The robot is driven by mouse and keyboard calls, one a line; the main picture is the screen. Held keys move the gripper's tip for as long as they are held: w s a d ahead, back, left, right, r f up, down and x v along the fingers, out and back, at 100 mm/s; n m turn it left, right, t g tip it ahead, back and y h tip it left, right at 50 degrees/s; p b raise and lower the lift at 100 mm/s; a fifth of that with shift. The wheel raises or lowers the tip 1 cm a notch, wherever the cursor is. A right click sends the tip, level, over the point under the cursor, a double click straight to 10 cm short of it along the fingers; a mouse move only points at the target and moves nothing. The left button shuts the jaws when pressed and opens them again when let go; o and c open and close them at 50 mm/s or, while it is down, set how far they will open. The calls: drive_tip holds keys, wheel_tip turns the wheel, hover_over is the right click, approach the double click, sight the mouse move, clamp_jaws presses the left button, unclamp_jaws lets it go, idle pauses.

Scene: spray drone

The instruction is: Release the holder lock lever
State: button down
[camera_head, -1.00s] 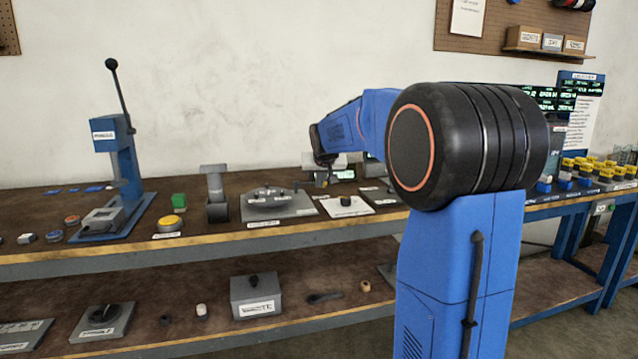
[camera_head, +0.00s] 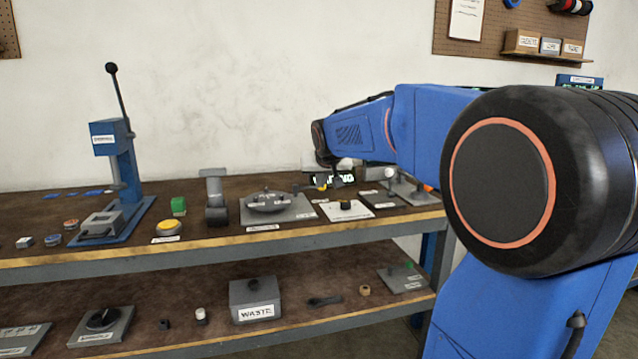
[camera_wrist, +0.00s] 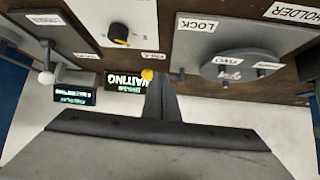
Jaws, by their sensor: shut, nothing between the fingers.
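The grey holder plate (camera_head: 262,217) lies on the upper shelf with a round fixture on top. In the upside-down wrist view the plate (camera_wrist: 185,45) carries a LOCK label (camera_wrist: 197,25), and a HOLDER label (camera_wrist: 292,12) shows at the right edge. My gripper (camera_wrist: 160,75) is shut and empty, its narrow fingers over the table's back area beside the plate. In the head view my gripper (camera_head: 325,184) is small and partly hidden behind my wrist. A yellow ball (camera_wrist: 148,74) shows beside the fingertips; I cannot tell whether they touch. I cannot clearly make out the lock lever.
A white panel with a black knob (camera_head: 346,203) stands right of the plate. A white-balled lever (camera_wrist: 46,77) and a screen reading WAITING (camera_wrist: 125,82) are near my gripper. A grey post fixture (camera_head: 215,195) and blue press (camera_head: 125,165) stand left.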

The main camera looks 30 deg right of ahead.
sight(310, 187)
drive_tip(key=x, duration=1)
drive_tip(key=shift+w+d, duration=0.15)
drive_tip(key=shift+w+d+r, duration=0.15)
drive_tip(key=shift+w+d, duration=0.05)
drive_tip(key=shift+w, duration=0.3)
drive_tip(key=shift+w+d+r, duration=0.15)
drive_tip(key=shift+w+d, duration=0.05)
drive_tip(key=shift+w, duration=0.3)
drive_tip(key=shift+w+d+r, duration=0.15)
drive_tip(key=shift+w+d, duration=0.1)
drive_tip(key=shift+w, duration=0.4)
drive_tip(key=shift+w+d, duration=0.25)
drive_tip(key=shift+w, duration=0.15)
drive_tip(key=shift+w+d+r, duration=0.2)
drive_tip(key=shift+w+r, duration=0.05)
